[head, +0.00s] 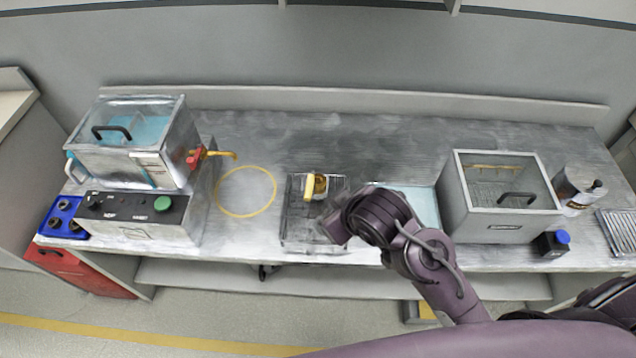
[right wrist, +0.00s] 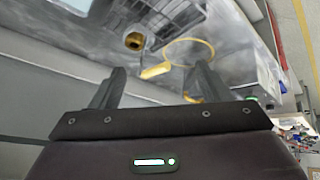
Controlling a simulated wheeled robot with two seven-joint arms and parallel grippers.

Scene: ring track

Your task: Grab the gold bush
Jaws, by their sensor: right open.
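The gold bush (head: 321,184) is a small round gold piece at the wire basket (head: 297,232) in the middle of the bench. It sits right beside a yellow handle (head: 309,187). In the right wrist view the bush (right wrist: 134,41) shows a dark hole, beyond my fingertips, and the yellow handle (right wrist: 155,71) lies nearer, between the fingers. My right gripper (head: 328,230) is over the near right part of the basket, apart from the bush. In the right wrist view the gripper (right wrist: 160,78) has its fingers spread and holds nothing. My left gripper is out of view.
A yellow ring (head: 247,213) marks the bench left of the basket. A clear-lidded bath (head: 135,150) with a red tap (head: 195,158) stands further left. A grey lidded box (head: 503,229) and a metal can (head: 577,190) stand right. Bench behind the basket is clear.

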